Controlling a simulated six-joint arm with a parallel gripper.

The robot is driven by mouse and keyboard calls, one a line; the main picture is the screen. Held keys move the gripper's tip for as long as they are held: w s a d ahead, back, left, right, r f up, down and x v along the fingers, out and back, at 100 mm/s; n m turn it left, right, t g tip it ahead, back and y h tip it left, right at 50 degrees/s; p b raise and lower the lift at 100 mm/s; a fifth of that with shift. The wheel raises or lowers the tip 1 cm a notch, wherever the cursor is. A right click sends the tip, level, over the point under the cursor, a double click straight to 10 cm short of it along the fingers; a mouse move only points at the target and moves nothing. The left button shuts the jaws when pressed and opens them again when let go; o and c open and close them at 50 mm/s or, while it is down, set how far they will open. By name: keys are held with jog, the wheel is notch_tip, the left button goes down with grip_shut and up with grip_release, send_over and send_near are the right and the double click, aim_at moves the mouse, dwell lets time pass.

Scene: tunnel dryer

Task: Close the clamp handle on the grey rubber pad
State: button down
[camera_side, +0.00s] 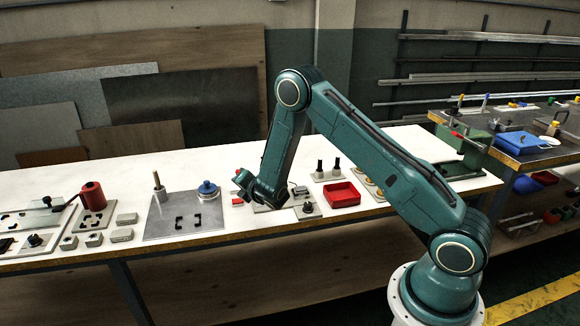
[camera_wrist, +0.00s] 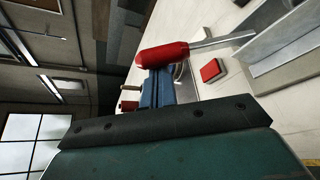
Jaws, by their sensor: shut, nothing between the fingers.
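The clamp handle has a red grip (camera_wrist: 162,54) on a bare metal rod that runs right in the wrist view. In the side view its red grip (camera_side: 241,176) shows at the left of my gripper (camera_side: 248,185), low over the table. In the wrist view what look like my blue fingers (camera_wrist: 160,88) are together and end close beside the red grip; I cannot tell whether they touch it. My gripper is shut and empty. My wrist covers much of the clamp in the side view. I cannot make out the grey rubber pad for certain.
A small red block (camera_wrist: 210,70) lies near the handle. Left of the clamp stand a grey plate (camera_side: 180,222) with a peg and a blue knob (camera_side: 207,187), and a red cylinder (camera_side: 92,196). A red tray (camera_side: 342,194) and dark bottles (camera_side: 337,166) stand to the right. The table's back strip is clear.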

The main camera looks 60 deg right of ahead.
jog(key=shift+s+d+r, duration=0.15)
jog(key=shift+d+r, duration=0.05)
jog(key=shift+s+d+r+m+t+y, duration=0.15)
jog(key=shift+s+d+r+m+t, duration=0.25)
jog(key=shift+m, duration=0.25)
jog(key=shift+s+d+r+m+t+y, duration=0.15)
jog(key=shift+s+d+r+m+t, duration=0.2)
jog(key=shift+m, duration=0.3)
jog(key=shift+s, duration=0.1)
jog(key=shift+d+t, duration=0.1)
jog(key=shift+t, duration=0.15)
jog(key=shift+s+d+m, duration=0.1)
jog(key=shift+s+m, duration=0.05)
jog(key=shift+m, duration=0.45)
jog(key=shift+s+d+r+m+t, duration=0.25)
jog(key=shift+m+t, duration=0.35)
jog(key=shift+m, duration=0.2)
jog(key=shift+s+d+r, duration=0.1)
jog(key=shift+s+d, duration=0.3)
jog(key=shift+s+d+m+t, duration=0.4)
jog(key=shift+s+d+m, duration=0.3)
jog(key=shift+s+d, duration=0.2)
